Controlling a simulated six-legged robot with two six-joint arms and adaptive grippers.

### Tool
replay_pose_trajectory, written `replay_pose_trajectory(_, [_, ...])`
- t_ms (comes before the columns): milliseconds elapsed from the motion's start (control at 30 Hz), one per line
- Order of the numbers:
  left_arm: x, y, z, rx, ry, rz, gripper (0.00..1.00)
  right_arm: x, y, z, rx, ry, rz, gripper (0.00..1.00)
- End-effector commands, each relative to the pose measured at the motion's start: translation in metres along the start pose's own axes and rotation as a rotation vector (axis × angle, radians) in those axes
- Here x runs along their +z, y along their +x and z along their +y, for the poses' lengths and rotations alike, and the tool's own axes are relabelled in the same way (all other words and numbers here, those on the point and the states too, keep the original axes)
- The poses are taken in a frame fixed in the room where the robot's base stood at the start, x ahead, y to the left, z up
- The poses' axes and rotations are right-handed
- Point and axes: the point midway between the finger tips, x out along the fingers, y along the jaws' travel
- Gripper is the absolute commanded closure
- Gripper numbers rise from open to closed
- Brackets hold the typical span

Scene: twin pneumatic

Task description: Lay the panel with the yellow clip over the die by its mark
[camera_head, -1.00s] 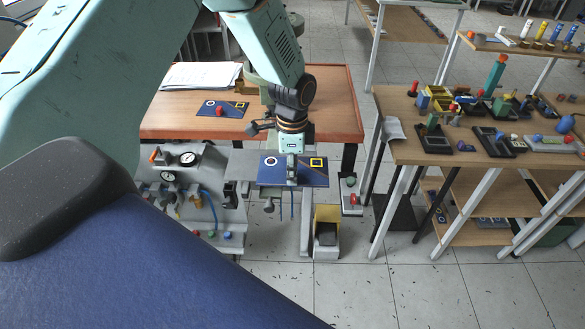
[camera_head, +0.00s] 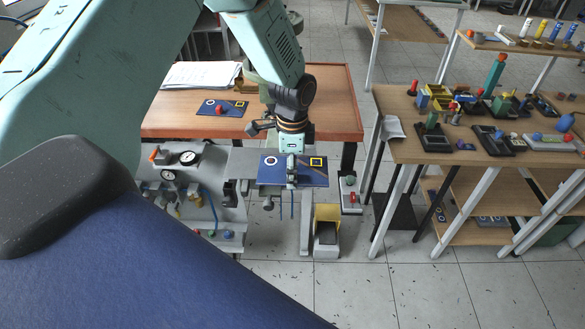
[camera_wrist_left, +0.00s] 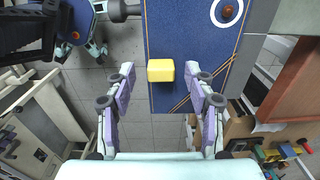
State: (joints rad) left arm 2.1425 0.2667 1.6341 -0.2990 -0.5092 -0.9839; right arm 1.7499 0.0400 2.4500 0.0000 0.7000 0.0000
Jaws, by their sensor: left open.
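A blue panel (camera_head: 303,180) with a white ring, a yellow square and diagonal yellow lines lies flat at the grey machine in front of the wooden table. The blue panel (camera_wrist_left: 185,40) fills the upper middle of the left wrist view, where its yellow clip (camera_wrist_left: 161,70) stands up. My left gripper (camera_head: 292,178) is over the panel and hides the clip in the head view. In the wrist view my left gripper (camera_wrist_left: 160,75) is open, with a finger on each side of the clip and gaps between. The die under the panel is hidden. My right gripper is not in view.
A second blue panel with a red clip (camera_head: 219,109) lies on the wooden table (camera_head: 330,110), near papers (camera_head: 202,74). Gauges and hoses are on the grey machine (camera_head: 190,195). A yellow-and-grey pedal box (camera_head: 327,215) is on the floor. A crowded bench (camera_head: 400,155) stands right.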

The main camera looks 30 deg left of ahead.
Motion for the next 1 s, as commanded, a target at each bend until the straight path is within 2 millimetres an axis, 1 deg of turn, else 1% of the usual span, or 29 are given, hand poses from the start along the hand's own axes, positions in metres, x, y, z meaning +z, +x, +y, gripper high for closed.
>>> replay_pose_trajectory(67, [0.000, -0.001, 0.000, 0.000, 0.000, 0.000, 0.46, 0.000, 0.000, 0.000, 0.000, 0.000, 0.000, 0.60])
replay_pose_trajectory(167, [0.000, -0.007, -0.001, -0.002, 0.000, 0.001, 0.46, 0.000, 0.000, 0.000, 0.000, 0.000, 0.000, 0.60])
replay_pose_trajectory(267, [-0.001, -0.022, -0.001, -0.003, 0.000, 0.002, 0.46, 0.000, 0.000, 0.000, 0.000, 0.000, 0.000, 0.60])
replay_pose_trajectory(500, [-0.001, -0.073, 0.000, -0.004, -0.001, 0.002, 0.46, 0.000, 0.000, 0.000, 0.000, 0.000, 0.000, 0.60])
replay_pose_trajectory(600, [-0.001, -0.091, 0.000, -0.004, -0.001, 0.002, 0.46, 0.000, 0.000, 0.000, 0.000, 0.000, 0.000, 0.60])
replay_pose_trajectory(700, [-0.001, -0.105, 0.001, -0.003, -0.001, 0.001, 0.46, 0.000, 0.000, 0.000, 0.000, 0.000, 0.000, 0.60])
replay_pose_trajectory(833, [-0.001, -0.117, 0.001, -0.002, 0.000, 0.000, 0.46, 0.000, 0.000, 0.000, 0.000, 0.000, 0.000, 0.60])
replay_pose_trajectory(1000, [-0.001, -0.121, 0.001, -0.001, 0.000, -0.001, 0.46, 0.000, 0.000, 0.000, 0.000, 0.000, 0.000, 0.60])
